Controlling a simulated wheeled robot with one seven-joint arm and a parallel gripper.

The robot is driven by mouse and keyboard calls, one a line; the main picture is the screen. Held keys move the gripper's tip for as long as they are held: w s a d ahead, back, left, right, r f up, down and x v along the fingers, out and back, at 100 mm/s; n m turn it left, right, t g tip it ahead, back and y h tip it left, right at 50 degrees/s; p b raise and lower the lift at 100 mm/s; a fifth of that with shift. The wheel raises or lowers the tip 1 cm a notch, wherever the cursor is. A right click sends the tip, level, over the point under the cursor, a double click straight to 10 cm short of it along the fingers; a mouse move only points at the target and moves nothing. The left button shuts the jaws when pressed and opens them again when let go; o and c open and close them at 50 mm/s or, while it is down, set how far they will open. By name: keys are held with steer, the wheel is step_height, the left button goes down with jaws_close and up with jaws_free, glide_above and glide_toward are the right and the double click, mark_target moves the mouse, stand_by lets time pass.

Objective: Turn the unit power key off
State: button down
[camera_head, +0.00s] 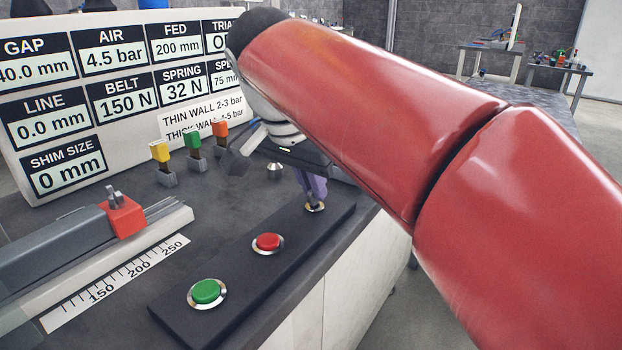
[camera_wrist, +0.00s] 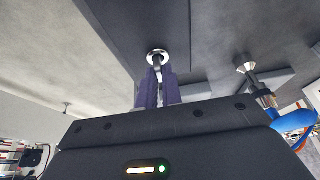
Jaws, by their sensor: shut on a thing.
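The power key (camera_wrist: 157,60) stands in a round silver collar on the dark control strip (camera_head: 275,270), at the strip's far end. In the head view the collar (camera_head: 315,207) shows just below my gripper (camera_head: 313,188). My gripper has purple-grey fingers, pointing down and closed on the key. In the wrist view the fingers (camera_wrist: 157,88) meet around the key's shaft below the collar. The fingers cover most of the key, so its turned angle is hard to tell.
A red button (camera_head: 268,242) and a green button (camera_head: 208,291) sit on the same strip. Yellow, green and orange toggles (camera_head: 192,145) stand behind, before a display panel (camera_head: 110,90). A feed rail with a red block (camera_head: 122,216) lies at left.

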steer(key=c, duration=1.6)
jaws_free()
steer(key=shift+o, duration=0.2)
steer(key=v, duration=0.7)
steer(key=shift+r, duration=0.35)
steer(key=shift+s+a, duration=0.1)
steer(key=shift+s, duration=0.05)
